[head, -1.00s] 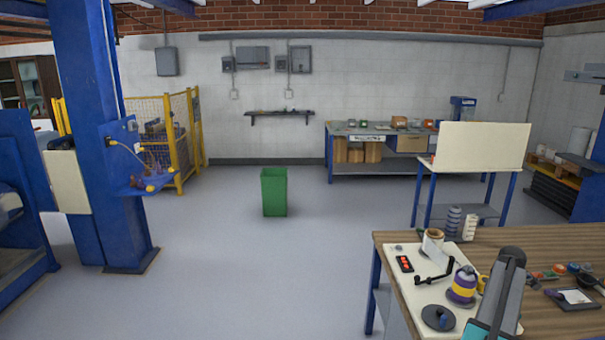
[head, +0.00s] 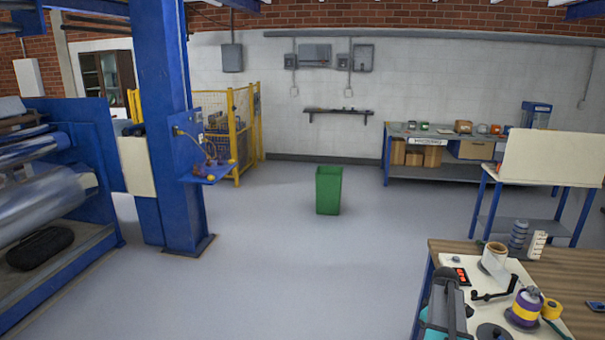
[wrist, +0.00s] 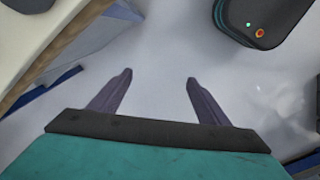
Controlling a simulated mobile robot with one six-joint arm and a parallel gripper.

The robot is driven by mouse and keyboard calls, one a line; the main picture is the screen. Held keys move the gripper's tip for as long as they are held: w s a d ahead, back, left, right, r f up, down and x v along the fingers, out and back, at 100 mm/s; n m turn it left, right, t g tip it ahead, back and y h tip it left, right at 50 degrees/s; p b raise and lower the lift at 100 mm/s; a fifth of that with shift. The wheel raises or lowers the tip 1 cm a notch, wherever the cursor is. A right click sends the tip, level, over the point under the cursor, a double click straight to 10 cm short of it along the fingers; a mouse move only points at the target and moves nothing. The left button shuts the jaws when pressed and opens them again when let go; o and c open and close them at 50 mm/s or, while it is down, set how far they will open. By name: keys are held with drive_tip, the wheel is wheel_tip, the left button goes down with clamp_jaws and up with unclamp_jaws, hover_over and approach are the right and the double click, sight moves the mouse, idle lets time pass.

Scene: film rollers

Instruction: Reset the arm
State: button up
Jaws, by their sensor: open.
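My gripper (wrist: 158,82) shows in the wrist view with its two dark fingers spread apart and nothing between them. Below the fingers in that view is pale grey floor. In the head view my arm rises at the lower right, in front of the workbench's left edge; the fingertips are hidden there.
A wooden-topped workbench (head: 590,265) with a white board of tools and tape rolls stands at the lower right. A green bin (head: 328,190) stands on open floor. A blue column (head: 165,110) and roller machine (head: 45,190) are at left.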

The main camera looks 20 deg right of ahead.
drive_tip(key=w+a+f+m, duration=0.1)
drive_tip(key=w+a+f, duration=0.1)
drive_tip(key=a, duration=0.7)
drive_tip(key=w+a+f, duration=0.1)
drive_tip(key=w+a, duration=0.1)
drive_tip(key=a, duration=0.6)
drive_tip(key=w+a+f+m, duration=0.1)
drive_tip(key=w+a+f, duration=0.15)
drive_tip(key=a, duration=0.65)
drive_tip(key=s+a+f+m, duration=0.1)
drive_tip(key=s+a, duration=0.1)
drive_tip(key=a, duration=0.9)
drive_tip(key=s+a+f+m, duration=0.1)
drive_tip(key=s+a+f, duration=0.1)
drive_tip(key=a, duration=0.9)
drive_tip(key=s+f+g+b, duration=0.3)
drive_tip(key=s+f+b, duration=0.3)
drive_tip(key=s+f, duration=0.7)
drive_tip(key=s+d+f+g+b, duration=0.1)
drive_tip(key=s+f+g+b, duration=0.1)
drive_tip(key=s+f+b, duration=0.5)
drive_tip(key=s+f, duration=0.5)
drive_tip(key=f, duration=0.6)
drive_tip(key=shift+s+n+g, duration=0.3)
drive_tip(key=shift+s+g, duration=0.05)
drive_tip(key=shift+g, duration=0.05)
drive_tip(key=shift+d, duration=0.1)
